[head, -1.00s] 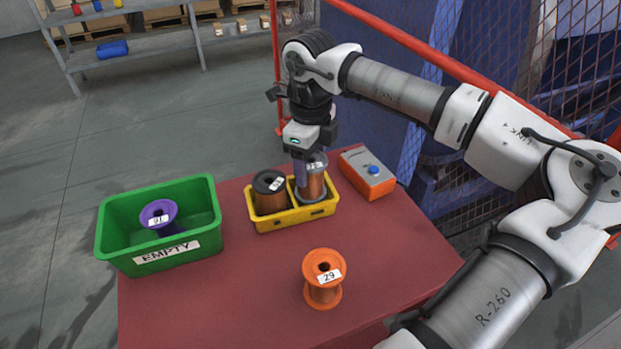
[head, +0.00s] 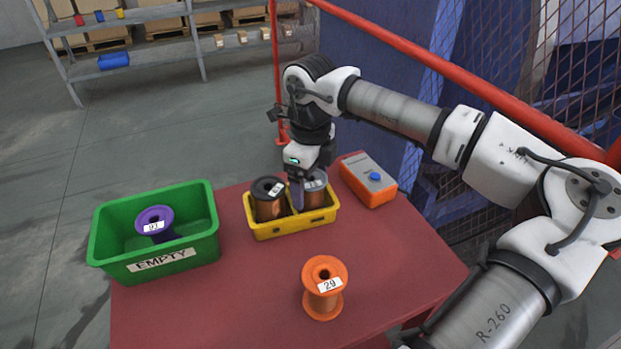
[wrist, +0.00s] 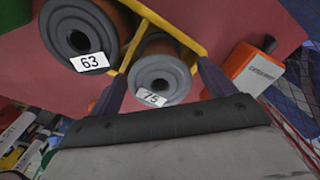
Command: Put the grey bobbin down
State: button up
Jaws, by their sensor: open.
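The grey bobbin (head: 315,196), wound with copper-coloured wire, stands in the right compartment of the yellow tray (head: 291,227). In the wrist view its grey flange (wrist: 158,78) carries a label that reads 75. My gripper (head: 308,190) is open and points down at the bobbin. Its two purple fingers are on either side of the bobbin in the wrist view, with a gap visible at least on the right. A black bobbin (head: 268,206) fills the left compartment; its label reads 63 in the wrist view (wrist: 80,38).
An orange bobbin (head: 323,303) labelled 29 stands at the front of the red table (head: 220,300). A green bin (head: 188,247) marked EMPTY holds a purple bobbin (head: 155,221). An orange box with a blue button (head: 368,192) is right of the tray. A mesh fence stands behind.

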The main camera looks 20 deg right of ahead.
notch_tip(320, 180, up, 12)
jog(key=shift+r+b, duration=0.15)
jog(key=shift+b, duration=0.2)
